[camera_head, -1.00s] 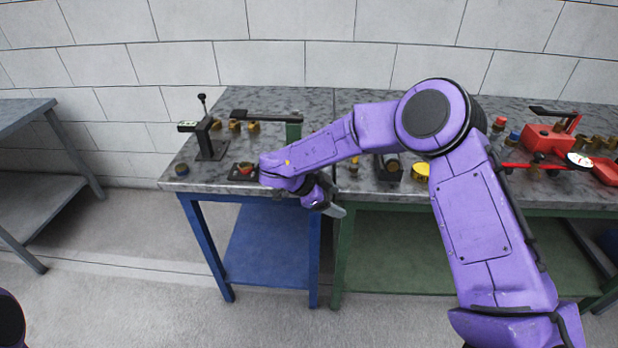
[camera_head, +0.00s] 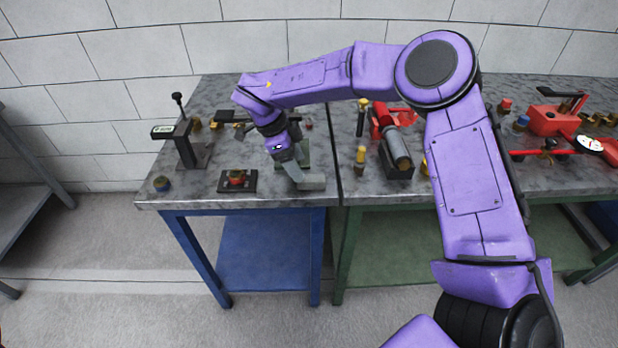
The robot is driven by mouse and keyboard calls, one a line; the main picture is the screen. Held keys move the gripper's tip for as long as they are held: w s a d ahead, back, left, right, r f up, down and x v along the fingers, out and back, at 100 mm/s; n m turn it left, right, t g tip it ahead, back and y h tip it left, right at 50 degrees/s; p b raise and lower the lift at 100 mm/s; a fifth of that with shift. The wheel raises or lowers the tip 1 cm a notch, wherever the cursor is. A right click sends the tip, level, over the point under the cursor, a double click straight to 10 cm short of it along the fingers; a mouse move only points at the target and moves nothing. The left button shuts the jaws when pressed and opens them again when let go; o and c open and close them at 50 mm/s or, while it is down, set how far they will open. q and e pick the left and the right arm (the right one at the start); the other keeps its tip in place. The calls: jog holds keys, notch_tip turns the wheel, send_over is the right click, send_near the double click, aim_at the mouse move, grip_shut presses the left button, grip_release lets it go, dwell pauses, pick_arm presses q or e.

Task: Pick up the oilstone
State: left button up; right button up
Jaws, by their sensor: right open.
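My right gripper (camera_head: 304,180) hangs over the front right part of the blue-legged table, pointing down and to the right. Its light grey fingers are apart and look empty. They are close to the grey tabletop; whether they touch it, I cannot tell. I cannot pick out the oilstone with certainty; my right wrist and fingers cover part of this area. A green piece (camera_head: 305,155) shows partly behind the fingers. My left gripper is not in view.
A black stand with a gauge (camera_head: 188,150), a small black tray (camera_head: 237,182) and a round fitting (camera_head: 161,184) are left of the gripper. Right, on the green-legged table, are a grey cylinder in a black holder (camera_head: 397,153) and a red pump (camera_head: 553,120).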

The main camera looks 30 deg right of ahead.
aim_at(310, 177)
jog(key=x, duration=0.2)
jog(key=d+p+x, duration=0.1)
jog(key=x, duration=0.2)
jog(key=shift+s, duration=0.1)
jog(key=shift+s+d+f, duration=0.2)
jog(key=shift+f, duration=0.15)
jog(key=c, duration=1.2)
jog(key=shift+w, duration=0.1)
notch_tip(310, 177, up, 3)
jog(key=s+a+r+b, duration=0.1)
jog(key=s+a+r, duration=0.3)
jog(key=a+r, duration=0.1)
jog(key=s+a+r+b, duration=0.2)
jog(key=s+a+r, duration=0.3)
jog(key=shift+s+a, duration=0.15)
jog(key=shift+s, duration=0.2)
